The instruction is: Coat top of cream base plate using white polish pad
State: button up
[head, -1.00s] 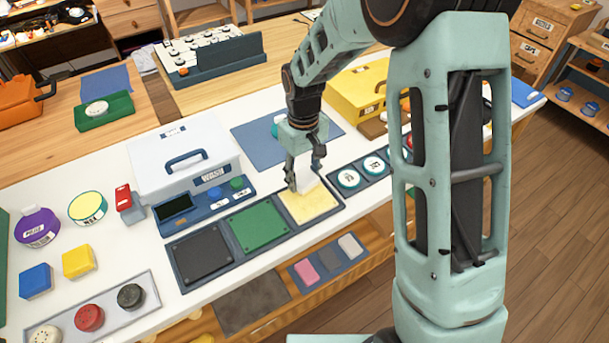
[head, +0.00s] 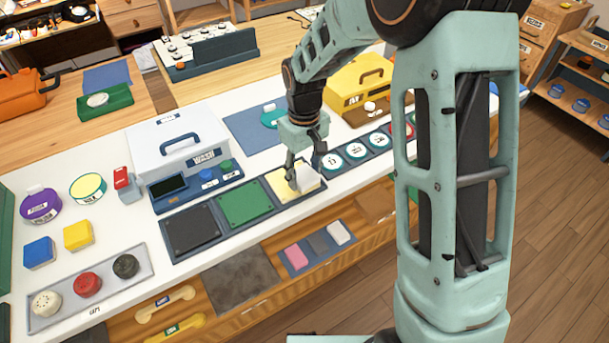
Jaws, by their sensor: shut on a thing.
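The cream base plate (head: 280,190) lies flat in the right-hand bay of a dark blue three-bay tray (head: 170,253) along the table's front edge. My gripper (head: 305,165) points down over this plate and is shut on a white polish pad (head: 306,181). The pad is over the right part of the plate and seems to touch its top, though the contact is partly hidden by the fingers. The plate's left part shows cream-yellow. I cannot tell how much of the top is coated.
A green plate (head: 245,203) and a black plate (head: 192,229) fill the tray's other bays. A white case (head: 150,146) stands behind them, and labelled dials (head: 355,150) sit to the right. Pink, grey and white blocks (head: 296,257) lie in front, lower down.

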jog(key=shift+w+r+p, duration=0.1)
jog(key=shift+r+p, duration=1.75)
jog(key=shift+r, duration=1.15)
